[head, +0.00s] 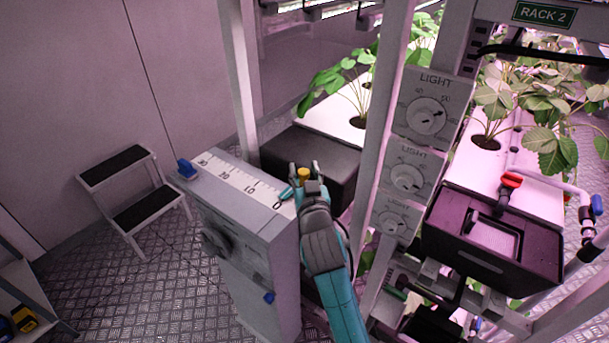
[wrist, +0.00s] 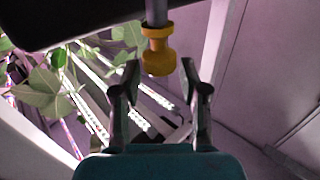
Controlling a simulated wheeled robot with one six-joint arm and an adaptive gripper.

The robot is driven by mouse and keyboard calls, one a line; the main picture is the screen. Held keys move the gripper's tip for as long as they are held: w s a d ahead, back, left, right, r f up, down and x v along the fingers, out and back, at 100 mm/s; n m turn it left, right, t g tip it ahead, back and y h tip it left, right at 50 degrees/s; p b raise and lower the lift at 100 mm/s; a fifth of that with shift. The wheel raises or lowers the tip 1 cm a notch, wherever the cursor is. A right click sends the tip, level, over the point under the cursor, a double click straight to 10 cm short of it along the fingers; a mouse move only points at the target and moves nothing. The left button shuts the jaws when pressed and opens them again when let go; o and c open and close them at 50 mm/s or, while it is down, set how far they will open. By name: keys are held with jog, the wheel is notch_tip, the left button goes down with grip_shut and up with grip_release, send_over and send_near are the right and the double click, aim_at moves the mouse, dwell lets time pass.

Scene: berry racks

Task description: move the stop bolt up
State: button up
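A yellow knob with a collar (wrist: 157,55) on a grey rod, which looks like the stop bolt, hangs down at the top middle of the wrist view. In the head view its yellow part (head: 304,174) shows between my fingertips. My gripper (wrist: 159,72) is open, one finger on each side of the knob's lower end, with visible gaps on both sides. In the head view my gripper (head: 305,168) is beside the grey cabinet and the dark box. The upper end of the rod is out of view.
The grey cabinet (head: 270,248) with a numbered scale and blue pieces stands left of my arm. A dark box (head: 310,160) is behind my gripper. Rack posts and light dials (head: 427,115) are close on the right. A step stool (head: 135,195) stands at left.

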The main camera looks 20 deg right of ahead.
jog(key=shift+f, duration=0.15)
jog(key=shift+s, duration=0.25)
jog(key=s, duration=0.3)
jog(key=s+a, duration=0.1)
jog(key=s, duration=0.7)
jog(key=shift+s+a, duration=0.2)
jog(key=shift+a, duration=0.2)
